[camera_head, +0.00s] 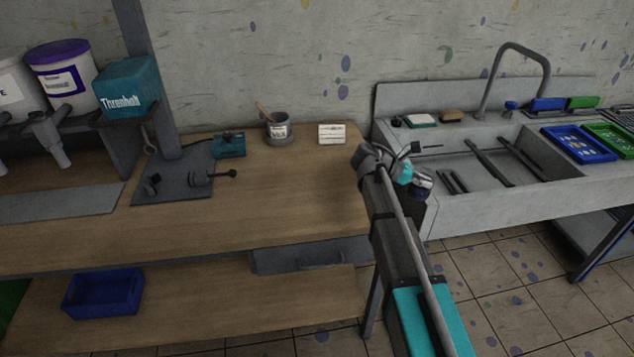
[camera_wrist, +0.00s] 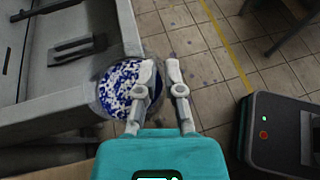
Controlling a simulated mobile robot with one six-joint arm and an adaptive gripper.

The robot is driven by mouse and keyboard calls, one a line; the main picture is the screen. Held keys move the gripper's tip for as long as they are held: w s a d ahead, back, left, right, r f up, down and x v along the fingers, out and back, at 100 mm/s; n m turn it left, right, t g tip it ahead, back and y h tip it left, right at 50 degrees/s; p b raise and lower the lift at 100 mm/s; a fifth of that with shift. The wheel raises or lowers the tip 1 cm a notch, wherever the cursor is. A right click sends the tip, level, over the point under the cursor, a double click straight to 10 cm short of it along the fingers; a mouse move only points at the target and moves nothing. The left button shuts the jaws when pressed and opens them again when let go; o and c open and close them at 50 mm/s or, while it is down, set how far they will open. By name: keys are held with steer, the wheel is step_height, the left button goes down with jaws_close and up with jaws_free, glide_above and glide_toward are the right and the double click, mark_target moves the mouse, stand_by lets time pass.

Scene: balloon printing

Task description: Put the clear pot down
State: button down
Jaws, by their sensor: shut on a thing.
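The clear pot (camera_wrist: 116,88) shows in the wrist view as a round see-through vessel with blue and white bits inside. My gripper (camera_wrist: 160,68) is shut on the pot's right edge, with its two fingers close together. In the head view the pot (camera_head: 421,186) is partly hidden behind my gripper (camera_head: 413,164), at the left front corner of the sink. The wrist view shows floor beyond the pot's right side. Its base is hidden, so I cannot tell its height or whether it touches anything.
The wooden bench (camera_head: 290,190) has wide bare room in front of a small tub with a stick (camera_head: 278,132) and a white card (camera_head: 331,134). The stone sink (camera_head: 480,212) stands right of the bench. Blue (camera_head: 578,146) and green trays lie at its far right.

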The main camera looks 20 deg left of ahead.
steer(key=shift+a, duration=0.15)
steer(key=s+a+r+n+t+y+p, duration=0.2)
steer(key=s+a, duration=0.4)
steer(key=a, duration=0.4)
steer(key=s+a+r+n+t+y+p, duration=0.2)
steer(key=s+a, duration=0.4)
steer(key=a, duration=0.5)
steer(key=s+a+r+n+t+y+p, duration=0.2)
steer(key=s+a, duration=0.5)
steer(key=a, duration=0.4)
step_height(320, 180, up, 3)
steer(key=n+t+p, duration=0.1)
steer(key=n+p, duration=0.1)
steer(key=p, duration=0.1)
steer(key=shift+n, duration=0.3)
steer(key=a+f+b+x, duration=0.2)
steer(key=b+x, duration=0.6)
steer(key=x, duration=0.7)
steer(key=shift+w+a+f+b, duration=0.25)
steer(key=shift+w+f+b, duration=0.05)
steer(key=shift+b, duration=0.1)
